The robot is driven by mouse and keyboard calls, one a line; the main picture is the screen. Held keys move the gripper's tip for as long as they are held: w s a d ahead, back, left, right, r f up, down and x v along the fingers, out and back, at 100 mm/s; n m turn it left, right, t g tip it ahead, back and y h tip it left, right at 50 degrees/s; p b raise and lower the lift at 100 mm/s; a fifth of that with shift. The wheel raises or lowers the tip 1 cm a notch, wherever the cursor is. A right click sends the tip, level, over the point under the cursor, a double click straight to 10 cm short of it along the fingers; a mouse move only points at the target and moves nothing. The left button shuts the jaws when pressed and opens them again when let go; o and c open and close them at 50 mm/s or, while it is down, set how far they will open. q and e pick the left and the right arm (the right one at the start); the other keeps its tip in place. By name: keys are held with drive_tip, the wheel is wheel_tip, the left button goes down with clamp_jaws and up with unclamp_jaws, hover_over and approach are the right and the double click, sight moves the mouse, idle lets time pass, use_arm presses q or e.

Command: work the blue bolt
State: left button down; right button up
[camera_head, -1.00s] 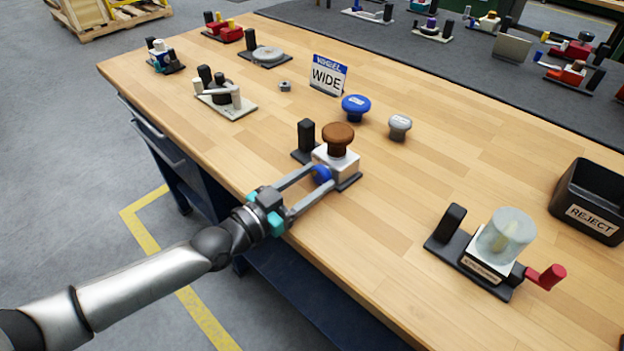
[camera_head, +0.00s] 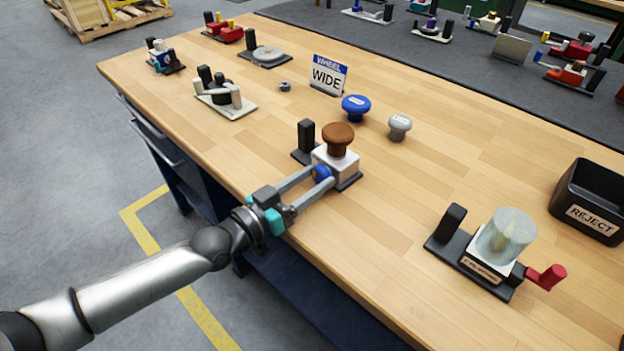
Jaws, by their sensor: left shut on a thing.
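The blue bolt (camera_head: 321,174) sticks out of the front of a white block (camera_head: 335,160) on a dark base, with a brown knob (camera_head: 338,139) on top of the block. My left gripper (camera_head: 319,176) is shut on the blue bolt, its two fingers reaching it from the front left. The fingers hide part of the bolt. My right gripper is not in the picture.
A black post (camera_head: 306,135) stands on the same base. Behind are a blue knob (camera_head: 356,107), a grey knob (camera_head: 399,126) and a WIDE sign (camera_head: 328,76). A fixture with a red handle (camera_head: 545,276) and a REJECT bin (camera_head: 592,200) are at right. Bare wood lies between.

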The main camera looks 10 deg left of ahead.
use_arm(q)
drive_tip(key=shift+c, duration=1.2)
unclamp_jaws()
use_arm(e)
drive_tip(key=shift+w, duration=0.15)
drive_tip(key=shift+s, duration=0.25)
use_arm(q)
drive_tip(key=shift+s+a, duration=0.25)
drive_tip(key=p+v, duration=0.2)
drive_tip(key=v, duration=1.2)
drive_tip(key=shift+s, duration=0.3)
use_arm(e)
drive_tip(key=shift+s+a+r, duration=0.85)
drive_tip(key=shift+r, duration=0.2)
